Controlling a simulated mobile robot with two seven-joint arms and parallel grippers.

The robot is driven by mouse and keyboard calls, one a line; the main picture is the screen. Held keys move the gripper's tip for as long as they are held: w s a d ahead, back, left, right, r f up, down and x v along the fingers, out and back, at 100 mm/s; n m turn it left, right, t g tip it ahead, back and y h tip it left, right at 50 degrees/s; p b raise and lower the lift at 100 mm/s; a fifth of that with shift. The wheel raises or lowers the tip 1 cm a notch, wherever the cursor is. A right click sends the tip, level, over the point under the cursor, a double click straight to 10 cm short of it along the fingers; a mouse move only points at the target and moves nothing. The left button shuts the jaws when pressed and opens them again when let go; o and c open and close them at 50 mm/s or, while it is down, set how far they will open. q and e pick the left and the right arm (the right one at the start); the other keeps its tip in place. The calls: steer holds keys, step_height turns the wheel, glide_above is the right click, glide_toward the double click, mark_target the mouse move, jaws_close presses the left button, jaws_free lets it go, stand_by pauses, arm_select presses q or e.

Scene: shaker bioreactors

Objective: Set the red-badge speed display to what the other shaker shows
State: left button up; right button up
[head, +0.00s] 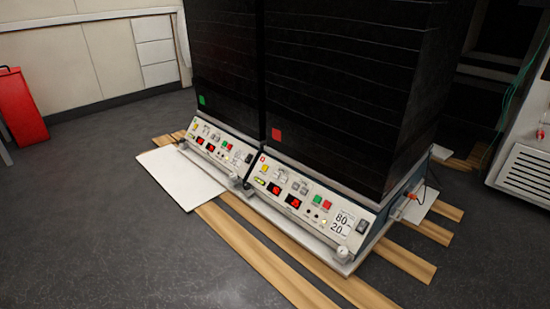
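Two tall black shakers stand side by side. The right shaker (340,85) bears a red badge (276,134); the left shaker (222,60) bears a green badge (201,99). The red-badge control panel (305,212) has two dark displays with red digits, one on the left (274,188) and one on the right (293,201). The green-badge panel (215,150) has similar displays, left (200,140) and right (210,147). The digits are too small to read, and I cannot tell which displays show speed. Neither of my grippers is in view.
The red-badge panel has green (317,199) and red (327,204) buttons, small knobs, a black switch (362,227) and a label (341,222) reading 80 and 20. Wooden slats (265,260) and a white board (181,178) lie on the floor. The front left floor is clear.

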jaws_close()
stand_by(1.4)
